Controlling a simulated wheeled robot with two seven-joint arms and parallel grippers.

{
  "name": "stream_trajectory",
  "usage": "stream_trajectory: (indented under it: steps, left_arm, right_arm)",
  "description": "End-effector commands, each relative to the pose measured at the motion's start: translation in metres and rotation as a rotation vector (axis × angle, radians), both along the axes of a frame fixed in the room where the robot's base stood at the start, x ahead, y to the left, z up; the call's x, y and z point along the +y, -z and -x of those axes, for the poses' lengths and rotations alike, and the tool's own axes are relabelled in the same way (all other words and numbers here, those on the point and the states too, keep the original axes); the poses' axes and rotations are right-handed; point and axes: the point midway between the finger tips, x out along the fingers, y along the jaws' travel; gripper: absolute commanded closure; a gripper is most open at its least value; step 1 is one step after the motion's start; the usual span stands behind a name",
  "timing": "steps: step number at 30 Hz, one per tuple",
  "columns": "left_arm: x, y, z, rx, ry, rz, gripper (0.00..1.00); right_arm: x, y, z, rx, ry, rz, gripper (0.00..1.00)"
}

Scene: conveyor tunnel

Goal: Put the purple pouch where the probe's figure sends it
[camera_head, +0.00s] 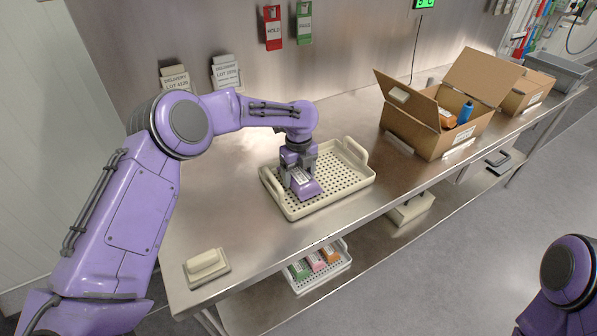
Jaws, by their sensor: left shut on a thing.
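The purple pouch (307,190) with a white label is at the left part of a cream perforated tray (361,181) on the steel bench. My left gripper (299,181) points down and is shut on the pouch, low over the tray; I cannot tell whether the pouch touches the tray floor. The probe's display (424,4) glows green at the top edge, its figure partly cut off and hard to read. A red HOLD tag (272,28) and a green tag (304,23) hang on the wall. My right gripper is out of view.
An open carton (420,131) with a blue bottle (465,112) stands right of the tray, another carton (527,92) beyond it. A lower-shelf tray (302,288) holds green, pink and orange pouches. A pale block (206,266) sits front left. Delivery lot cards (226,73) stand behind.

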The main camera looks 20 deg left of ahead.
Motion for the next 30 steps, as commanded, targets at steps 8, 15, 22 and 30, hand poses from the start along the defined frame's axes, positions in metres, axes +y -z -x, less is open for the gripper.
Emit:
stream_trajectory:
  steps: [8,15,22,30]
  left_arm:
    - [-0.001,0.001,-0.001,-0.002,0.0,0.0,0.81]
    - [-0.001,0.003,0.0,-0.001,0.0,0.001,0.0]
    - [-0.001,-0.003,-0.001,-0.002,0.0,0.0,0.0]
    - [-0.001,-0.065,-0.001,-0.006,-0.001,0.001,0.0]
  right_arm:
    - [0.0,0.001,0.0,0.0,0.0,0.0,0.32]
    - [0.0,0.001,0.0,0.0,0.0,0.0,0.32]
    - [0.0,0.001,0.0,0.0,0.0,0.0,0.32]
    - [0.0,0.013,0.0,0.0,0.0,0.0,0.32]
